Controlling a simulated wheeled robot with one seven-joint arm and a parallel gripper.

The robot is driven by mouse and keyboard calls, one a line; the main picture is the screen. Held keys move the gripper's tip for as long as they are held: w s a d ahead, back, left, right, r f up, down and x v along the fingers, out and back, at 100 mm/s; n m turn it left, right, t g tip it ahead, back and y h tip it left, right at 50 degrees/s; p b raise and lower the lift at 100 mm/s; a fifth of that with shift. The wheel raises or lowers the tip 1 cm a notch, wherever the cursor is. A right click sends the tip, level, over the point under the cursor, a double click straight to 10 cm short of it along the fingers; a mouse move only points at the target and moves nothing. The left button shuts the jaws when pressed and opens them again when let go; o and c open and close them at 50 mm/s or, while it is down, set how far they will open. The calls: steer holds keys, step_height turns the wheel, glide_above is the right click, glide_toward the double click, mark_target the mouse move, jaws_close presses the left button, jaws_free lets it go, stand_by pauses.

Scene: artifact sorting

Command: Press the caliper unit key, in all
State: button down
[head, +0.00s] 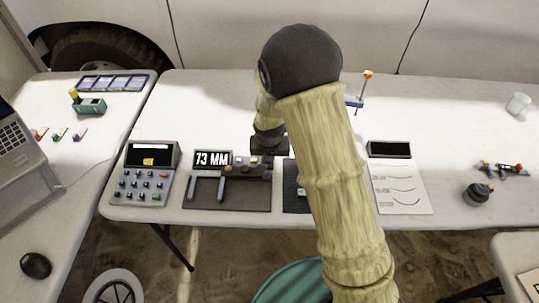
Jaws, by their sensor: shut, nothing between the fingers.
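The caliper (240,171) lies on a dark mat (243,198) near the front of the long white table. Its display (212,158) reads "73 MM", and its two grey jaws point toward the front edge. Small keys show on the caliper's body to the right of the display; which one is the unit key is too small to tell. My gripper (262,158) is shut and empty, pointing down at the right part of the caliper. My arm partly hides it, and I cannot tell whether the fingertips touch a key.
A grey keypad device (143,172) stands left of the caliper. Another dark mat (295,188) lies to its right, partly behind my arm. A paper sheet (402,190) and a dark round object (477,194) are further right.

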steer(key=w+p+v, duration=0.1)
steer(key=v, duration=1.1)
steer(key=shift+r, duration=0.45)
steer(key=shift+s+p, duration=0.1)
steer(key=shift+p, duration=0.2)
steer(key=s+d+r+p, duration=1.1)
steer(key=s+d+r, duration=0.3)
steer(key=s+d, duration=0.1)
steer(key=shift+s+g+p, duration=0.2)
steer(key=shift+g+p, duration=0.1)
